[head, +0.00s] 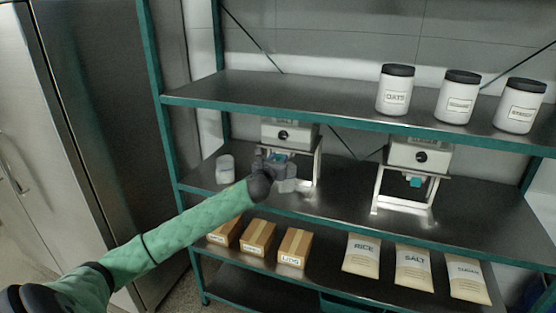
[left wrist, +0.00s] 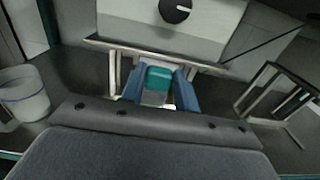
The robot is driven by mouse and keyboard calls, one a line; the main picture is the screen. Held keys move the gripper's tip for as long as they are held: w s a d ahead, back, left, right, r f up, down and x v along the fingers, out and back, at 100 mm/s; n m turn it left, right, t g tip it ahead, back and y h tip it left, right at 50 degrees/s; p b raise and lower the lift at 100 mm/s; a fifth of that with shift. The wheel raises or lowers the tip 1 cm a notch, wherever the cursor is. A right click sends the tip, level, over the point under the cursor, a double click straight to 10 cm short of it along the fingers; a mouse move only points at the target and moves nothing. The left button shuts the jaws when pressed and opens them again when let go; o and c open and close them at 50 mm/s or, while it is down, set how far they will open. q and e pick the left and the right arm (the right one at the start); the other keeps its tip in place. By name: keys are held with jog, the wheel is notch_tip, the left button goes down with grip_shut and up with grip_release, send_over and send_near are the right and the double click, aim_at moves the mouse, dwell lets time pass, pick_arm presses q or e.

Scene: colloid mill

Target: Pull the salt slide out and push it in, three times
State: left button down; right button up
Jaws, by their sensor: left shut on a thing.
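Two white mills stand on the middle shelf, each a box with a black knob on a metal frame. My left gripper (head: 277,164) is at the underside of the left mill (head: 288,133). In the left wrist view its two blue fingers (left wrist: 160,92) are shut on a teal slide handle (left wrist: 157,80) below the mill's body (left wrist: 178,30). The right mill (head: 420,153) has a similar teal slide (head: 415,182) under it, untouched. I cannot read which mill is for salt. My right gripper is not in view.
A white cup (head: 225,169) stands left of the left mill; it also shows in the left wrist view (left wrist: 22,95). Three labelled jars, one an oats jar (head: 396,90), stand on the upper shelf. Boxes (head: 295,248) and bags (head: 414,268) lie on the lower shelf.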

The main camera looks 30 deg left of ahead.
pick_arm(q)
jog(key=v, duration=0.4)
jog(key=shift+s, duration=0.35)
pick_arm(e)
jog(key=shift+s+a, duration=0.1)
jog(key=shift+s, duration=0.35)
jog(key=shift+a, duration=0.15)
pick_arm(q)
jog(key=c, duration=1)
grip_release()
jog(key=shift+c, duration=0.2)
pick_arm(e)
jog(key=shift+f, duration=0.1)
